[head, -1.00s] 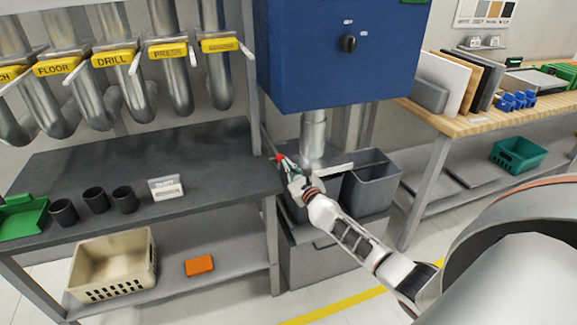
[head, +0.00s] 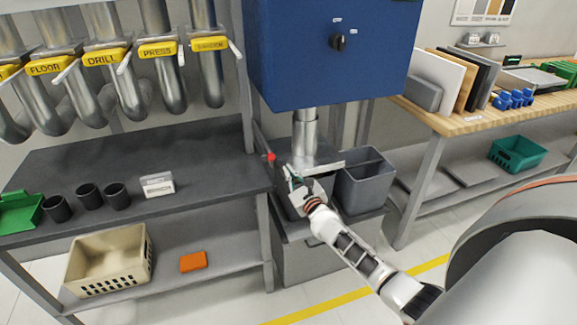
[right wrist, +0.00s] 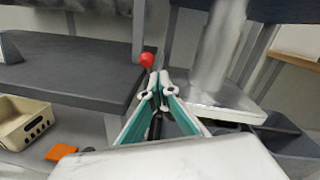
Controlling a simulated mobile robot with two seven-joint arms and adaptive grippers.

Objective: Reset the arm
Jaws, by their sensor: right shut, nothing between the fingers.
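My right arm reaches in from the lower right in the head view. Its gripper (head: 288,172) is at the right end of the dark workbench, in front of the metal pipe under the blue cabinet. In the right wrist view the gripper (right wrist: 158,76) has teal-lined fingers with their tips together and nothing between them. A red knob (head: 271,157) is just beyond the fingertips; it also shows in the right wrist view (right wrist: 147,59). I cannot tell whether the fingertips touch it. My left gripper is not in view.
The blue cabinet (head: 330,75) hangs above. A grey bin (head: 362,185) stands right of my gripper. The dark workbench (head: 130,150) at left holds several black cups, a small sign (head: 157,186) and a green tray (head: 20,213). A beige basket (head: 108,262) and orange block (head: 193,262) lie below. A wooden table (head: 470,122) is at right.

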